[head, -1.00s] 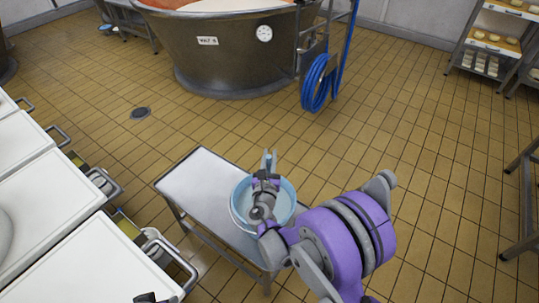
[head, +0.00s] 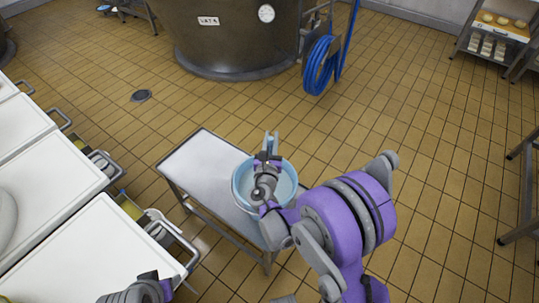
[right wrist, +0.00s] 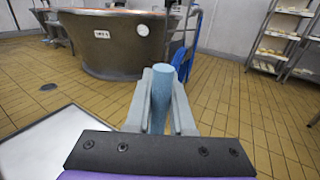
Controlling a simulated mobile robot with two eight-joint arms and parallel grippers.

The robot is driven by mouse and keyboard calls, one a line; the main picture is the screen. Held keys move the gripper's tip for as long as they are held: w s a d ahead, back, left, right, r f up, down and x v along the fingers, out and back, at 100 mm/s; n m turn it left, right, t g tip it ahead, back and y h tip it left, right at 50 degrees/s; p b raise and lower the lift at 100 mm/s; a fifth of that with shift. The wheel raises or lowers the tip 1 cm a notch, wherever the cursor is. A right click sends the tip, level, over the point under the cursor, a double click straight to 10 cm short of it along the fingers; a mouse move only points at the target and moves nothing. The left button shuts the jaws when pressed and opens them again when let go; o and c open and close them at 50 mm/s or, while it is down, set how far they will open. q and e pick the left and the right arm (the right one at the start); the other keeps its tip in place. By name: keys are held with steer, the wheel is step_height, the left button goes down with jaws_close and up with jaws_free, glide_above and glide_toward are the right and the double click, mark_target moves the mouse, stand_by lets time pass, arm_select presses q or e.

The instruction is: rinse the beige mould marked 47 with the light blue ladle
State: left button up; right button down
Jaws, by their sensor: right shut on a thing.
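My right gripper (head: 271,142) is above the far side of a pale blue bucket on a small metal table. It is shut on a light blue rod, which I take to be the handle of the light blue ladle (right wrist: 162,95). In the right wrist view the rod stands between the two grey fingers. The ladle's bowl is hidden. Part of my left arm shows at the bottom edge of the head view, and its fingers cannot be made out. I cannot make out a beige mould marked 47 in either view.
The bucket (head: 240,190) stands on the right end of the metal table (head: 205,165). White-topped units (head: 90,255) with handles line the left. A large vat (head: 235,45), a blue hose (head: 320,65) and a shelf rack (head: 495,35) stand beyond. Tiled floor between is free.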

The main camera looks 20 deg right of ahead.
arm_select(q)
step_height(320, 180, up, 15)
steer(key=w+p, duration=0.2)
steer(key=p, duration=1.1)
steer(key=shift+f+t, duration=0.2)
steer(key=shift+t, duration=0.1)
arm_select(e)
step_height(320, 180, up, 21)
